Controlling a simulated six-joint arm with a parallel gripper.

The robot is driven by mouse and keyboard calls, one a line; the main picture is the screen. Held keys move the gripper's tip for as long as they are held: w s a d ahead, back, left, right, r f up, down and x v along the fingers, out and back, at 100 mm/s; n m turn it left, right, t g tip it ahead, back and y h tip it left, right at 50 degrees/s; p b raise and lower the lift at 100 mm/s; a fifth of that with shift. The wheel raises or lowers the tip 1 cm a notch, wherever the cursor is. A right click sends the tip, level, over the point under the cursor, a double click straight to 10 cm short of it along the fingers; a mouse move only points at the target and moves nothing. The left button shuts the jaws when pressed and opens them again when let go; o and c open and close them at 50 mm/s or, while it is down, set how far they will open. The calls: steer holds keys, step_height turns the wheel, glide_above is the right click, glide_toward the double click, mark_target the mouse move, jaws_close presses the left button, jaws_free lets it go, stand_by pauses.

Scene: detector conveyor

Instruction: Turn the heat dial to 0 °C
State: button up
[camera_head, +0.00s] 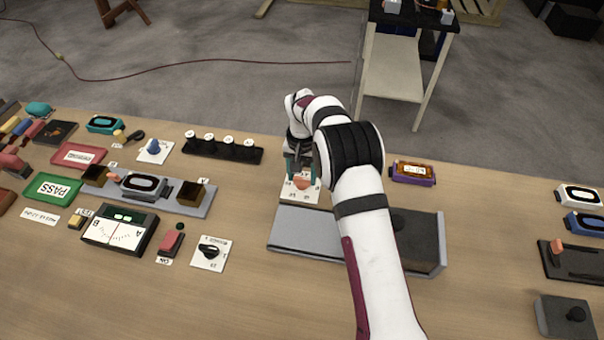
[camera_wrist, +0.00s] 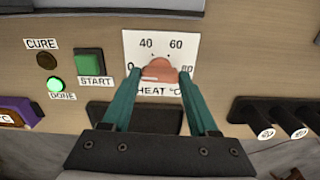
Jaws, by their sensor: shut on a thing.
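The heat dial is a salmon-coloured knob (camera_wrist: 158,69) on a white plate (camera_wrist: 186,42) marked 0, 40, 60, 80 and "HEAT °C" in the wrist view. The knob also shows in the head view (camera_head: 301,183), below my gripper's fingers. My gripper (camera_wrist: 158,75) has its two teal fingers on either side of the knob and is shut on it. In the head view my gripper (camera_head: 301,174) points down at the plate. The knob's pointer is not clear, so I cannot tell which number it is at.
Near the plate are a green START button (camera_wrist: 90,62), a dark CURE lamp (camera_wrist: 47,60) and a lit green DONE lamp (camera_wrist: 55,84). A grey panel (camera_head: 300,230) lies close by. A black rack (camera_head: 222,149) stands to the left in the head view, a purple-cased display (camera_head: 413,173) to the right.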

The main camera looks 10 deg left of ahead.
mark_target(302, 179)
steer(key=shift+n, duration=0.4)
steer(key=o, duration=1.4)
steer(key=shift+r, duration=0.1)
step_height(302, 179, up, 16)
steer(key=shift+f, duration=0.15)
steer(key=s+d+r+m+y, duration=0.1)
steer(key=s+d+r+m, duration=0.1)
steer(key=s+d+r, duration=0.45)
steer(key=s+d+r+m, duration=0.1)
steer(key=s+d+r, duration=0.2)
steer(key=s+d, duration=0.6)
steer(key=s+f+m, duration=0.1)
steer(key=s+f, duration=0.1)
steer(key=s, duration=0.4)
steer(key=s+d+f+m, duration=0.1)
steer(key=s+f, duration=0.1)
steer(key=s, duration=0.5)
steer(key=s+f, duration=0.1)
steer(key=s, duration=0.5)
steer(key=shift+s+d+f+m+y, duration=0.3)
steer(key=shift+s+f+m+y, duration=0.05)
steer(key=shift+f+m+y, duration=0.05)
